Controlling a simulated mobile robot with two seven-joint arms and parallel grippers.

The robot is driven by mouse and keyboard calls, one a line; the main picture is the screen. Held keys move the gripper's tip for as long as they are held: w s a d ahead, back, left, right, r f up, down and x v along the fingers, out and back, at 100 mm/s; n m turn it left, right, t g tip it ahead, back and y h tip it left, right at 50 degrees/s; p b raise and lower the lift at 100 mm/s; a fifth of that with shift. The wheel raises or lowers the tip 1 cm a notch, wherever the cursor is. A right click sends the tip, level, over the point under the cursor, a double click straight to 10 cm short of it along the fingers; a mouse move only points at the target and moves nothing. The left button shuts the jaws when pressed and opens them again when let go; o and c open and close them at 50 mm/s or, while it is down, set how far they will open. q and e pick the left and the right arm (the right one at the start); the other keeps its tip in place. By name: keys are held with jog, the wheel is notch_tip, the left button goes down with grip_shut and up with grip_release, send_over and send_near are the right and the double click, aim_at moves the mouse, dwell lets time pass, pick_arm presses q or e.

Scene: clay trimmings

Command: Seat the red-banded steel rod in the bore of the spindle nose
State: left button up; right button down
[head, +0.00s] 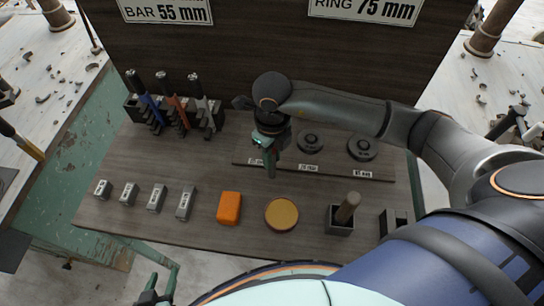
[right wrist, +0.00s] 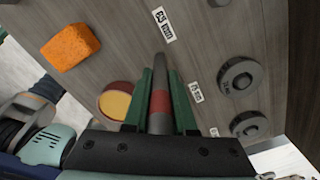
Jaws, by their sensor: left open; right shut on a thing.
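My right gripper (head: 270,165) is over the middle of the board, fingers pointing down. In the right wrist view its green fingers (right wrist: 160,95) are shut on a grey rod with a red band (right wrist: 161,102), and the rod's far end reaches past the fingertips. In the head view the gripper hides the rod. Two dark round pieces with central knobs (head: 310,140) (head: 362,148) stand right of the gripper, apart from it. I cannot tell which thing is the spindle nose. My left gripper (head: 152,291) is at the lower left edge, mostly cut off, open and away from the board.
An orange sponge (head: 229,207), a yellow-topped round tin (head: 282,214) and a dark box (head: 340,221) with a wooden piece in it line the front. Several grey blocks (head: 157,198) lie left. A tool rack (head: 165,118) is back left; a dark panel (head: 270,50) rises behind.

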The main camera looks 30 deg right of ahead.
jog(key=shift+r, duration=0.15)
jog(key=s+a+r, duration=0.2)
jog(key=s+r, duration=0.4)
jog(key=s+a+r, duration=0.3)
jog(key=s+r, duration=0.3)
jog(key=shift+s+a+r, duration=0.35)
jog(key=shift+s+r, duration=0.05)
jog(key=w+d+n, duration=0.3)
jog(key=w+n, duration=0.2)
jog(key=n, duration=1)
jog(key=w+d+n, duration=0.4)
jog(key=w+n, duration=0.1)
jog(key=n, duration=1.1)
jog(key=shift+w+d+n, duration=0.3)
jog(key=shift+w, duration=0.05)
jog(key=shift+f, duration=0.15)
